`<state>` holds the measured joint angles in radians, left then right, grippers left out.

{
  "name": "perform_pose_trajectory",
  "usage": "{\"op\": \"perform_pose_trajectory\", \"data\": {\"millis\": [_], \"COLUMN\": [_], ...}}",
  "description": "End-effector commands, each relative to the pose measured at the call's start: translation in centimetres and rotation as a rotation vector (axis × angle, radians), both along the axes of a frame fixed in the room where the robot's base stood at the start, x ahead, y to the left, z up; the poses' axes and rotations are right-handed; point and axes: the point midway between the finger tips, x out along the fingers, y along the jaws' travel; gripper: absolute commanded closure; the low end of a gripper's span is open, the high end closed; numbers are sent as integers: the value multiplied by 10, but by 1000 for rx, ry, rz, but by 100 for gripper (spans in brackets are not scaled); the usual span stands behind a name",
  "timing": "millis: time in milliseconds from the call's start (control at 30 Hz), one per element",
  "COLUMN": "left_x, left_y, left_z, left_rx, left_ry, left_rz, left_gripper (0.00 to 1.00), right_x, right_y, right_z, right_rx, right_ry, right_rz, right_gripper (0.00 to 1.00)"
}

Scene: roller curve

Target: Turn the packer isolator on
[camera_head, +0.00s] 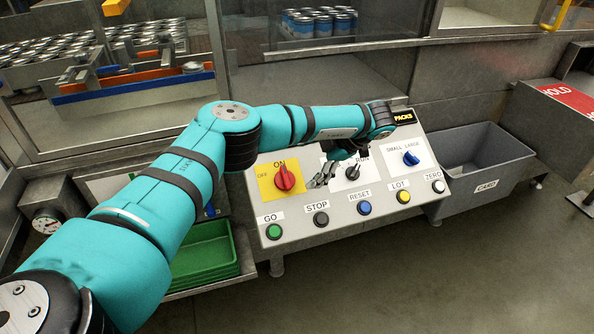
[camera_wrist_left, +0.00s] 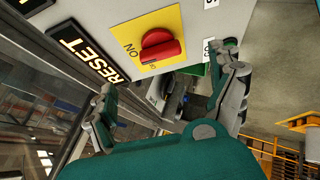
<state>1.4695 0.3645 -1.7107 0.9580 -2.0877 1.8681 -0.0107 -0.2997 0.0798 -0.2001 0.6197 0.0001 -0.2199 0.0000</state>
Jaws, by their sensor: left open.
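The red rotary knob (camera_head: 286,177) sits on a yellow plate (camera_head: 266,187) marked ON at the top and OFF at the left, on the sloped grey control panel (camera_head: 336,213). Its handle runs roughly up and down, tilted a little. The knob also shows in the left wrist view (camera_wrist_left: 161,48), near the top. My left gripper (camera_head: 322,178) is just right of the knob, in front of the middle white plate, and partly hides it. My right gripper is not in view.
A black selector (camera_head: 353,172), a blue selector (camera_head: 411,158) and a row of buttons, including the green GO (camera_head: 274,231), are close by. Green trays (camera_head: 205,252) stand left, a grey bin (camera_head: 485,170) right. Glass guarding is behind.

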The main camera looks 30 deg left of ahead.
Motion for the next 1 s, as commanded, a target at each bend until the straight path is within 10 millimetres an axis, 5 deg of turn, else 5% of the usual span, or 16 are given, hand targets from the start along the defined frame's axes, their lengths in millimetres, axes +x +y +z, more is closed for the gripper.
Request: {"op": "perform_pose_trajectory", "data": {"millis": [233,767,867,1000], "left_x": [3,3,1,-10], "left_y": [-17,-19,-25,-60], "left_z": [20,21,10,-41], "left_rx": [0,-1,-34,-216], "left_ry": [0,0,11,57], "left_rz": [0,0,-3,-14], "left_gripper": [8,8,8,8], "right_x": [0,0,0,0], "right_y": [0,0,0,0], "right_z": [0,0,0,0], "right_rx": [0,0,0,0], "right_ry": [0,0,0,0], "right_rz": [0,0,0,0], "right_gripper": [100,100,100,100]}}
